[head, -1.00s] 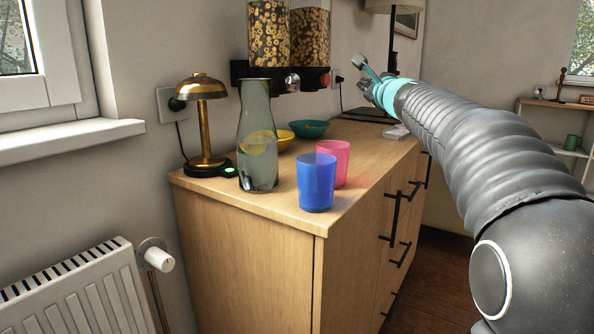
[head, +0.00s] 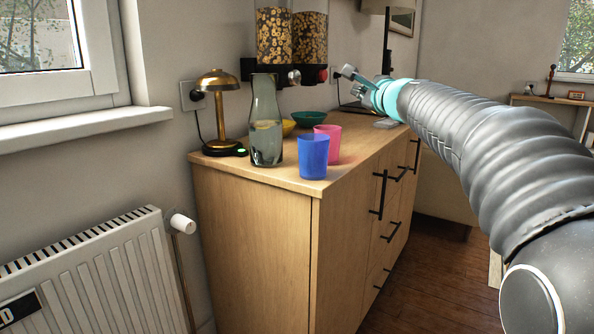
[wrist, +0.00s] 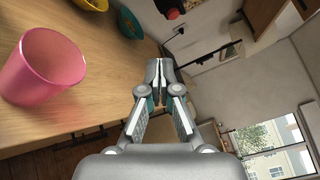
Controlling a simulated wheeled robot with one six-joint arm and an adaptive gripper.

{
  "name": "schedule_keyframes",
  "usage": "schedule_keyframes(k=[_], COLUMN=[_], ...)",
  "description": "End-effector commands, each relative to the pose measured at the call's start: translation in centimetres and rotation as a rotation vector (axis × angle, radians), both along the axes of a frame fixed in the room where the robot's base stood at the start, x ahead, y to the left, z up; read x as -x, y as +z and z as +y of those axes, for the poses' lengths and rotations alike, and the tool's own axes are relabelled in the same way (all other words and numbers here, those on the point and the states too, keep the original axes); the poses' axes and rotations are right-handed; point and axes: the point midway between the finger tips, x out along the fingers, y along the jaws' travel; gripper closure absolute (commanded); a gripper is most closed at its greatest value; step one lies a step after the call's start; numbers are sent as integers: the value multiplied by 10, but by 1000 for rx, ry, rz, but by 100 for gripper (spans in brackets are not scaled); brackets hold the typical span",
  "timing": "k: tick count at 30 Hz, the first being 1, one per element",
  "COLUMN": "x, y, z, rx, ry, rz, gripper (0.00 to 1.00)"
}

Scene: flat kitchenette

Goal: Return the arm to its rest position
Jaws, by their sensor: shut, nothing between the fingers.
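My gripper (head: 350,80) is at the end of my grey arm, which reaches in from the right of the head view. It is over the far part of the wooden cabinet top, beyond and to the right of the cups. In the wrist view my gripper (wrist: 159,72) has its two fingers together, with nothing between them. The pink cup (wrist: 42,68) stands to the left of the fingers, apart from them. In the head view the pink cup (head: 331,138) stands upright behind the blue cup (head: 313,158).
The wooden cabinet (head: 255,240) also holds a glass carafe (head: 266,125), brass lamp (head: 221,110), teal bowl (head: 309,118) and yellow bowl (head: 288,127). Cereal dispensers (head: 292,38) hang above. A radiator (head: 100,270) stands at left. Open wooden floor (head: 440,270) lies right of the cabinet.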

Motion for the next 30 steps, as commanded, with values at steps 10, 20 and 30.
schedule_keyframes(k=[10, 20, 30], x=[83, 242, 389], y=[-47, -174, -303], z=[36, 52, 10], rx=[418, 1116, 1692], ry=[142, 456, 814], rz=[59, 191, 347], gripper=[100, 100, 100])
